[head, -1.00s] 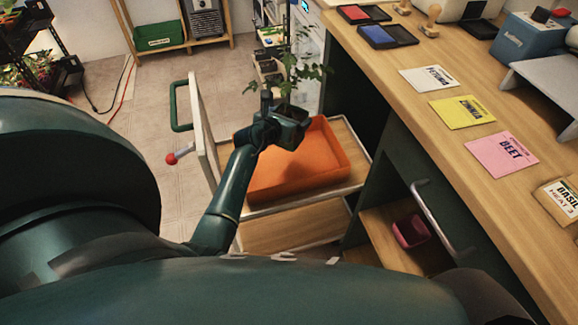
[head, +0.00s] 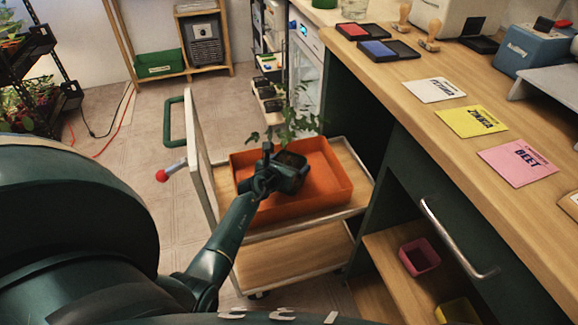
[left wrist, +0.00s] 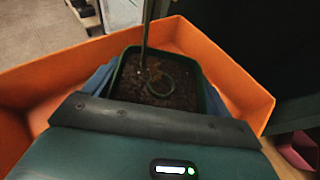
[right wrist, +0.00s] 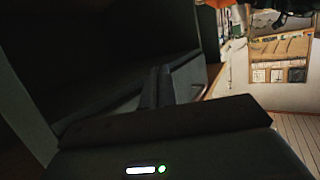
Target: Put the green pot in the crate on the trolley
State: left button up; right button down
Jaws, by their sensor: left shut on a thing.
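The green pot (head: 291,178) holds dark soil and a leafy seedling. My left gripper (head: 272,170) is shut on it. In the left wrist view the pot (left wrist: 160,85) is upright between my fingers, with the orange crate's walls around it. The orange crate (head: 333,172) sits on the top shelf of the trolley (head: 222,180). The pot is over or inside the crate; whether its base touches the crate floor is hidden. My right gripper (right wrist: 165,88) shows only in its wrist view, dark, its fingertips close together with nothing seen between them.
A wooden counter (head: 440,110) with seed packets and stamp pads stands to the right. Below it, a pink pot (head: 420,257) and a yellow pot (head: 457,311) sit on a shelf. The trolley's green handle (head: 175,120) and a red-knobbed lever (head: 163,175) stick out left.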

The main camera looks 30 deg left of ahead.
pick_arm(q)
jog(key=shift+r, duration=0.1)
jog(key=o, duration=1.3)
jog(key=shift+f, duration=0.2)
pick_arm(e)
jog(key=shift+r, duration=0.1)
jog(key=shift+d, duration=0.1)
pick_arm(q)
jog(key=shift+r, duration=0.2)
jog(key=p+v, duration=0.4)
jog(key=v, duration=0.8)
jog(key=shift+p, duration=0.35)
pick_arm(e)
jog(key=r, duration=0.1)
jog(key=r+m, duration=0.1)
jog(key=r, duration=0.1)
jog(key=shift+d, duration=0.2)
jog(key=shift+s, duration=0.1)
